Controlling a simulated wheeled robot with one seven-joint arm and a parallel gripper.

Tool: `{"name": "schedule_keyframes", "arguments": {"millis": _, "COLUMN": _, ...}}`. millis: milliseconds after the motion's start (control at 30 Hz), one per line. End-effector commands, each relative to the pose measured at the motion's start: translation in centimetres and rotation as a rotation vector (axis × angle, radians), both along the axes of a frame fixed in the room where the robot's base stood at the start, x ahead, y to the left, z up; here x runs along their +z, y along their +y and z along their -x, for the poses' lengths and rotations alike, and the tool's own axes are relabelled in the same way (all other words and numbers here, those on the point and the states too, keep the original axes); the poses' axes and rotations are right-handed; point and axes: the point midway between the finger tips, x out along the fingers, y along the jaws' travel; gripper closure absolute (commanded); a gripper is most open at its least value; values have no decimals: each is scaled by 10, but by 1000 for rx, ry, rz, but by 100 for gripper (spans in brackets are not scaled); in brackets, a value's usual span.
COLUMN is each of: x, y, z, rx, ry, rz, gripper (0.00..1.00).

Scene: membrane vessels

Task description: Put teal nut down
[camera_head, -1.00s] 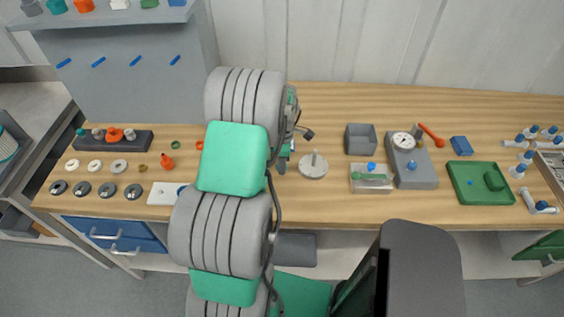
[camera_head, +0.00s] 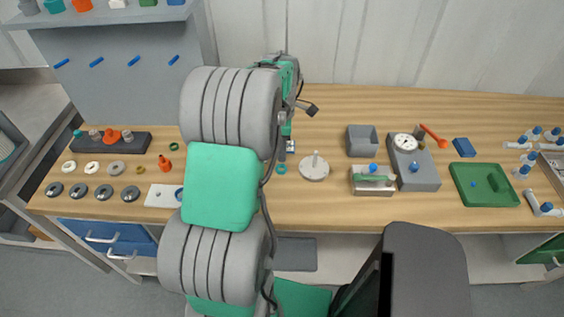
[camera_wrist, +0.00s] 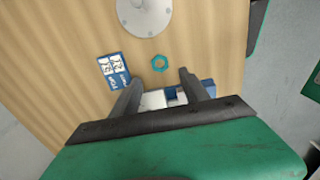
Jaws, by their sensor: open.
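The teal nut (camera_head: 281,169) lies on the wooden bench top, left of the round grey metal plate with a post (camera_head: 314,167). In the wrist view the teal nut (camera_wrist: 159,63) lies flat on the wood, just beyond my fingertips and apart from them. My gripper (camera_wrist: 160,78) is open and empty, its two dark fingers spread. In the head view my arm hides most of my gripper.
A blue-and-white labelled card (camera_wrist: 113,70) lies left of the nut in the wrist view. Right of the round plate stand a grey open box (camera_head: 362,141), a clamp block (camera_head: 373,182) and a gauge unit (camera_head: 414,166). Grey rings and a dark rack (camera_head: 128,142) are at left.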

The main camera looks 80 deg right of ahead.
Motion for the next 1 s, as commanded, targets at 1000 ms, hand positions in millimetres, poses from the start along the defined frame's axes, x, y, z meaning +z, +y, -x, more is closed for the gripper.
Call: {"name": "schedule_keyframes", "arguments": {"millis": 1000, "x": 115, "y": 427, "z": -264, "rx": -172, "ry": -329, "rz": 17, "gripper": 47}}
